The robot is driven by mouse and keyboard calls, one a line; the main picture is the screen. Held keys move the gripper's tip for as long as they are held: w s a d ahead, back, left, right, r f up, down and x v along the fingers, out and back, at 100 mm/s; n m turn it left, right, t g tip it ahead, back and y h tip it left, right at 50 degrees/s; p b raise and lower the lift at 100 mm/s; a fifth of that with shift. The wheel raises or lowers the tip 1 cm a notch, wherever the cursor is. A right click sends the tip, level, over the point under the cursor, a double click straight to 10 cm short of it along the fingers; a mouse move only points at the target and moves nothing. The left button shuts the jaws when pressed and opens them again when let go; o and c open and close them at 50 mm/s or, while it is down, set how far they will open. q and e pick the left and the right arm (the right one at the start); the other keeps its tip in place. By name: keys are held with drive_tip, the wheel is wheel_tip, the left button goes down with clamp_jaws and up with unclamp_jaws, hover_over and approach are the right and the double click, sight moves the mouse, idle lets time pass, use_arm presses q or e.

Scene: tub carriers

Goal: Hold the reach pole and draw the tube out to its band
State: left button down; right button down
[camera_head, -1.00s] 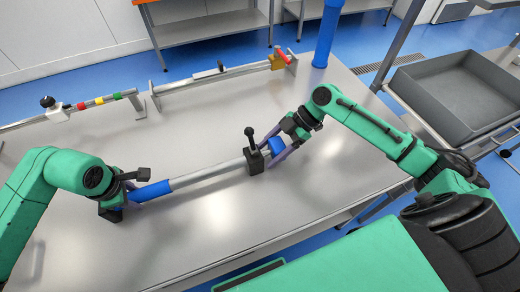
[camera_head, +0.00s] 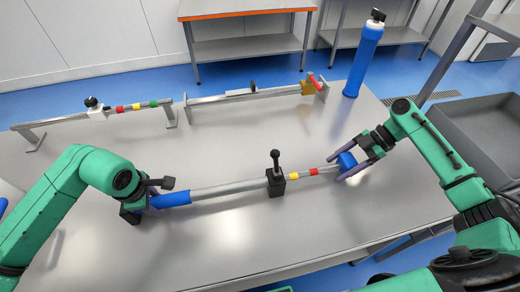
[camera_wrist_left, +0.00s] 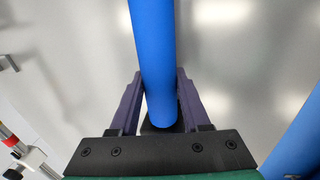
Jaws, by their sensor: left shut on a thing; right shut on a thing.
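The reach pole lies level across the middle of the table in the head view. Its blue grip (camera_head: 171,199) is at the left, followed by a grey outer tube (camera_head: 230,189). A black clamp (camera_head: 275,185) with an upright lever knob sits at the tube's right end. My left gripper (camera_head: 148,202) is shut on the blue grip (camera_wrist_left: 155,60). My right gripper (camera_head: 352,166) is shut on the inner tube's blue end piece (camera_head: 346,160).
A pole with red, yellow and green bands (camera_head: 137,106) rests on a stand at the back left. Another stand (camera_head: 250,95) holds a rod with a red lever. A blue cylinder (camera_head: 363,62) stands at the back right. A grey tub (camera_head: 485,135) is at the right.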

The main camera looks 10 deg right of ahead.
sight(357, 162)
use_arm(q)
drive_tip(key=shift+a, duration=0.1)
use_arm(e)
drive_tip(key=d, duration=0.5)
drive_tip(key=shift+d, duration=0.3)
unclamp_jaws()
